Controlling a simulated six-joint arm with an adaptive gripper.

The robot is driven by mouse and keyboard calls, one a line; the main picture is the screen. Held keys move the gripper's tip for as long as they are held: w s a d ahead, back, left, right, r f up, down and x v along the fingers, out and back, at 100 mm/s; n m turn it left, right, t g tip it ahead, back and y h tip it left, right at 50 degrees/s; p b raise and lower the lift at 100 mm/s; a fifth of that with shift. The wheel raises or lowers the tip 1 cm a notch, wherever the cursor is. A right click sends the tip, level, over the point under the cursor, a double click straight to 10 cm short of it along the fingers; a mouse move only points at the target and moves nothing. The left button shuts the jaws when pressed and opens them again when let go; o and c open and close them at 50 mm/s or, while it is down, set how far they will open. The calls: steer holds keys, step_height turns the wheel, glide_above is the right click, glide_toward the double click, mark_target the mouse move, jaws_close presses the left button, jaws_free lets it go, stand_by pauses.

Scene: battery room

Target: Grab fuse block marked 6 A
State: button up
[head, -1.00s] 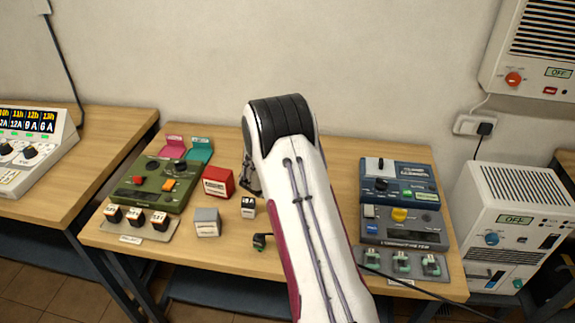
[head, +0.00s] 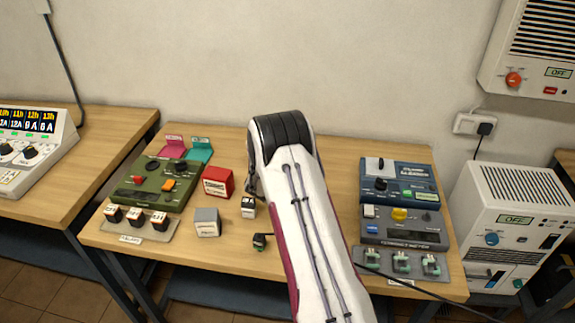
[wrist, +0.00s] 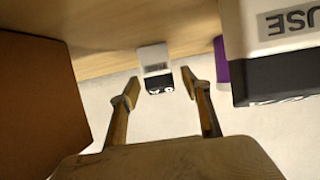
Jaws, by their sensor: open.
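A small white block with a black part (head: 248,207) stands on the table just in front of my gripper (head: 251,190) in the head view. In the wrist view a small white and black block (wrist: 156,68) shows ahead, between the two fingertips of my gripper (wrist: 162,90). The fingers are apart and nothing is held. The mark on this block is too small to read. Several similar white and black blocks (head: 136,217) sit in a row on a tray at the left. Their marks cannot be read, so I cannot tell which is 6 A.
A red box (head: 217,181) and a grey cube (head: 207,222) stand close left of the small block. A small dark plug-like thing (head: 260,241) lies in front. A green device (head: 152,184) is at the left; blue devices (head: 398,182) are at the right. The wrist view shows a large "FUSE" box (wrist: 285,40).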

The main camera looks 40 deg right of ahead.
stand_by(0.4)
steer(key=c, duration=1.2)
steer(key=shift+c, duration=0.2)
steer(key=shift+r, duration=0.15)
steer(key=shift+r, duration=4.85)
